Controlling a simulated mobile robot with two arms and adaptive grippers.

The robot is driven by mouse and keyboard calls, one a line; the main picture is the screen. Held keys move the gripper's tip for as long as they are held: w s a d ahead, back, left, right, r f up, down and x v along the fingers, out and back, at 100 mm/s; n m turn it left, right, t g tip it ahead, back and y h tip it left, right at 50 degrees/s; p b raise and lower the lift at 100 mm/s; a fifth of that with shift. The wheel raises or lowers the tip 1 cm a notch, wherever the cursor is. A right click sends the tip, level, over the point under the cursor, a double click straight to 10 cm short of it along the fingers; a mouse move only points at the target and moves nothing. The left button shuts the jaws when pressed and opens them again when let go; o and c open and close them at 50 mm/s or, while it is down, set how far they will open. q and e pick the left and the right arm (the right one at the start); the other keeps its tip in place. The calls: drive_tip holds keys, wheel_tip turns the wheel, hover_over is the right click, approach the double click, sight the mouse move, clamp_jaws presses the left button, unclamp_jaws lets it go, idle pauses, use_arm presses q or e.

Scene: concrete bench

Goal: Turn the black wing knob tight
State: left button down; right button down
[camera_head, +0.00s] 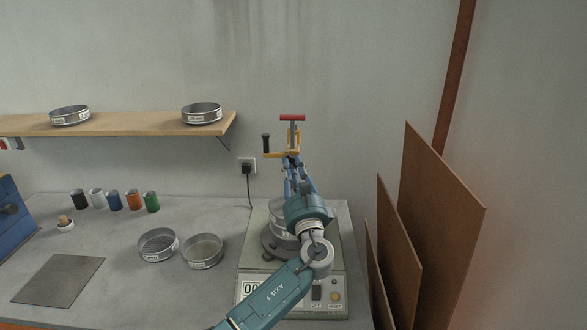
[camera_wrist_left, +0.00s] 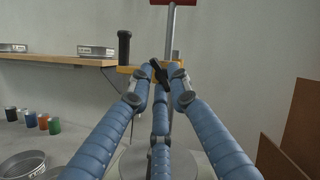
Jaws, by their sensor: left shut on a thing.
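The black wing knob (camera_wrist_left: 157,71) shows in the left wrist view, at the front of a yellow crossbar (camera_wrist_left: 140,71) on a metal rod (camera_wrist_left: 170,42). My left gripper (camera_wrist_left: 158,80) has its blue fingers closed around the knob, which partly hide it. In the head view my left gripper (camera_head: 292,164) reaches up to the yellow crossbar above the sieve shaker (camera_head: 253,262); the knob is too small to make out there. My right gripper is in neither view.
A red handle (camera_head: 292,117) tops the rod, and a black upright grip (camera_head: 266,143) stands at the crossbar's left end. Loose sieves (camera_head: 203,252) and several coloured cans (camera_head: 133,200) are on the bench to the left. Brown boards (camera_head: 440,215) lean at the right.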

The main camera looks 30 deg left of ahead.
use_arm(q)
drive_tip(key=m+t, duration=0.1)
drive_tip(key=m, duration=0.1)
drive_tip(key=m+t+h, duration=0.1)
drive_tip(key=m, duration=0.1)
drive_tip(key=m+t+h+p, duration=0.1)
drive_tip(key=m, duration=0.1)
drive_tip(key=shift+a+r, duration=0.15)
drive_tip(key=shift+r, duration=0.1)
drive_tip(key=shift+s+f+m+t+h+p, duration=0.1)
drive_tip(key=shift+m+t+h+p, duration=0.4)
drive_tip(key=shift+m, duration=1.5)
drive_tip(key=shift+h, duration=0.3)
drive_tip(key=shift+f, duration=0.1)
drive_tip(key=c, duration=1.7)
unclamp_jaws()
drive_tip(key=shift+f, duration=0.1)
drive_tip(key=v, duration=1.2)
